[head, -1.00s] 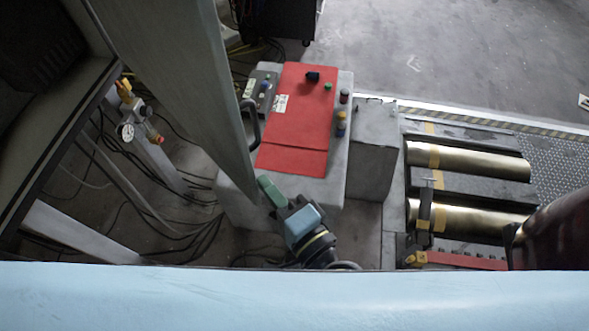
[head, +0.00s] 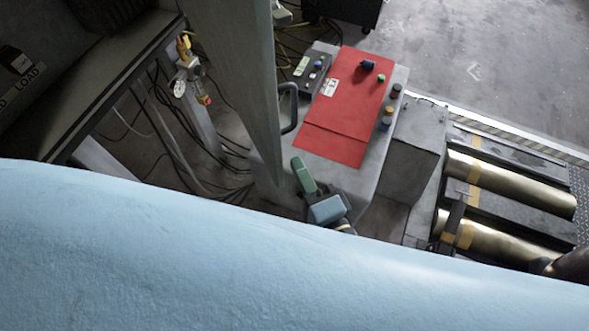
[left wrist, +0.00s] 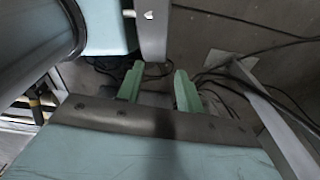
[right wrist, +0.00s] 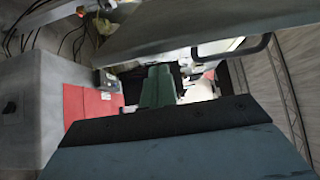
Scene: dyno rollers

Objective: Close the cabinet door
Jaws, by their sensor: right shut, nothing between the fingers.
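The cabinet door (head: 237,85) is a tall grey panel seen nearly edge-on in the head view, standing open. Its dark handle (head: 289,108) sticks out from its right face. My right gripper (head: 298,162) has green fingers held together and empty. It is just right of the door's lower part, below the handle in the picture; contact cannot be told. In the right wrist view the fingers (right wrist: 158,70) are under the door panel (right wrist: 175,30), with the handle (right wrist: 238,50) to their right. My left gripper (left wrist: 158,80) shows only in its wrist view, fingers apart and empty.
A grey console box with a red top panel (head: 345,105) and several knobs stands right of the door. Brass rollers (head: 510,185) lie farther right. Cables and a gauge with valve (head: 185,75) are at left. Open floor (head: 480,50) lies at the upper right.

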